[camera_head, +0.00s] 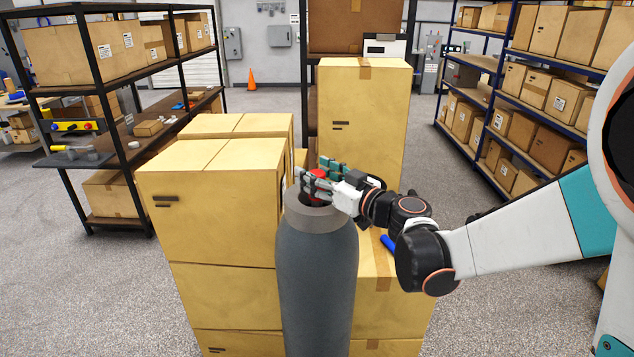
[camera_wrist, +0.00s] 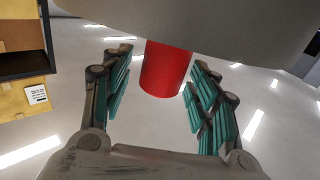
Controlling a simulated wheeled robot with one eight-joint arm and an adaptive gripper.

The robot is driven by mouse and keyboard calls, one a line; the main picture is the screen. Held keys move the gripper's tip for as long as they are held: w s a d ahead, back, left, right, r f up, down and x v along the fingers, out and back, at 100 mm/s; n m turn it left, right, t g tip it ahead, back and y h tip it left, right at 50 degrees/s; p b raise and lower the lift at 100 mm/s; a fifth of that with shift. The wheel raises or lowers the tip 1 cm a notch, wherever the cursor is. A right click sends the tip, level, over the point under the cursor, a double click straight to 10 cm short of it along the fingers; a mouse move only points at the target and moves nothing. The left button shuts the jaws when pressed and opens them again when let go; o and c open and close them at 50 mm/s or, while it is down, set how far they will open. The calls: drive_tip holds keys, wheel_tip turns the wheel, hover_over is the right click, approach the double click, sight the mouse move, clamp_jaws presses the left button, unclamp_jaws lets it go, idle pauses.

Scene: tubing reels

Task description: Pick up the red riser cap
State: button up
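The red riser cap (camera_head: 317,173) sits at the top of a dark grey cylinder (camera_head: 318,275) with a lighter grey-brown collar (camera_head: 313,216). My gripper (camera_head: 312,181) is at the cap, reaching in from the right, and its fingers partly hide it. In the wrist view the red cap (camera_wrist: 165,70) is a smooth red cylinder between my two teal-padded fingers (camera_wrist: 160,66). The fingers are spread on either side of it. A gap shows on the left; on the right I cannot tell whether the finger touches. A grey surface covers the top of that view.
Stacked cardboard boxes (camera_head: 215,215) stand left of the cylinder, with a taller box (camera_head: 362,120) behind. A blue item (camera_head: 388,243) lies on a box at right. Shelving (camera_head: 130,72) stands at left and more racks (camera_head: 490,95) at right. Floor is open at far left.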

sight(317, 172)
drive_tip(key=c, duration=0.9)
drive_tip(key=shift+c, duration=0.2)
drive_tip(key=shift+r, duration=0.1)
wheel_tip(317, 172, up, 20)
drive_tip(key=p, duration=0.4)
